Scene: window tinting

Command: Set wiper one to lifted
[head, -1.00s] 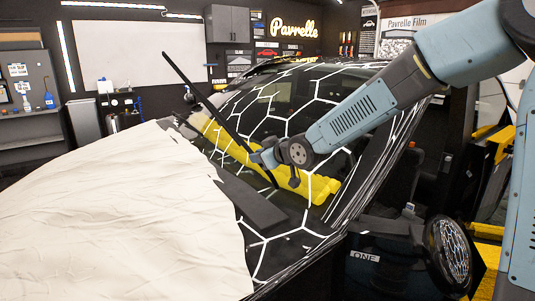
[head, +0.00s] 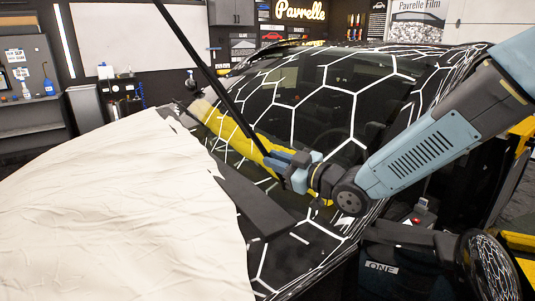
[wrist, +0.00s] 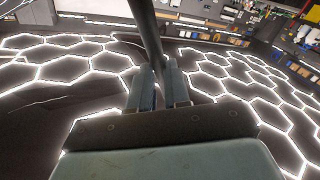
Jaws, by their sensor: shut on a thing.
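A long black wiper arm (head: 212,82) stands raised off the windshield and slants up to the left in the head view. My gripper (head: 277,158) is shut on its lower part, near the middle of the windshield (head: 300,110). In the wrist view the wiper (wrist: 148,30) runs up from between the two blue fingers of my gripper (wrist: 158,90). The wiper's lower end is hidden behind my gripper in the head view. The windshield is dark with a white hexagon pattern.
A cream cloth (head: 110,200) covers the hood. A yellow roll (head: 235,132) lies along the windshield's base, partly behind my gripper. A black panel (head: 250,195) lies beside the cloth.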

